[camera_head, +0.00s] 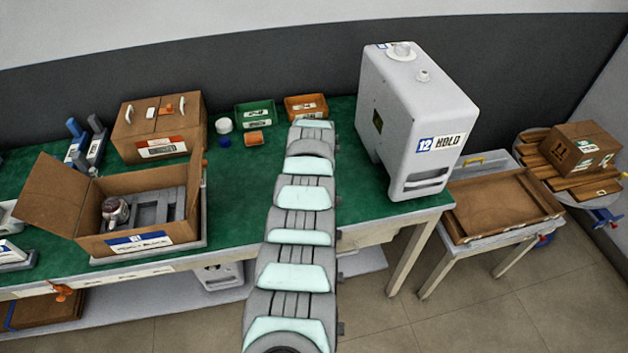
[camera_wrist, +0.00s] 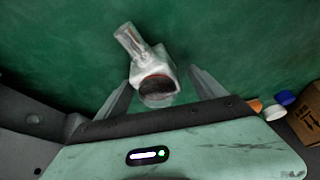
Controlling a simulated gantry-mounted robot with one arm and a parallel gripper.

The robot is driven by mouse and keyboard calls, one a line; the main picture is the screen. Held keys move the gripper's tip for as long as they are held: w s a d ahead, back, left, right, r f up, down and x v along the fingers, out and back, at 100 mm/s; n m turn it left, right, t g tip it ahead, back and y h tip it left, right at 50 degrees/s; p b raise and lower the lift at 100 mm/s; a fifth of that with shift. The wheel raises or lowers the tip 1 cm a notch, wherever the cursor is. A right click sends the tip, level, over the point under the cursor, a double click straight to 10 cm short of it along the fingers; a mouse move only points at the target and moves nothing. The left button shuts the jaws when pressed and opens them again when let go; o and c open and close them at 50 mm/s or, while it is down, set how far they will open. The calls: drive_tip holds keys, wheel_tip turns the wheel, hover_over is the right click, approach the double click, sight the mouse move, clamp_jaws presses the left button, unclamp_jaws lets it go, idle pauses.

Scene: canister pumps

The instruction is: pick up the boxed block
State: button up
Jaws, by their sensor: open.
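The open cardboard box (camera_head: 160,238) stands at the left of the green bench, its label partly legible and seeming to end in "BLOCK". A pale metallic block (camera_wrist: 153,72) with a tube-like neck and a dark round face shows between and beyond the fingers, over green bench top. I cannot tell whether the fingers touch it. In the head view my arm hides the gripper and this block.
A closed carton (camera_head: 160,125), green bin (camera_head: 255,113) and orange bin (camera_head: 306,106) stand at the back. A white machine marked "12 HOLD" (camera_head: 415,120) stands right of my arm. White and blue caps (camera_wrist: 285,98) lie at the right in the wrist view.

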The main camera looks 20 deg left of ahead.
clamp_jaws()
idle(0.8)
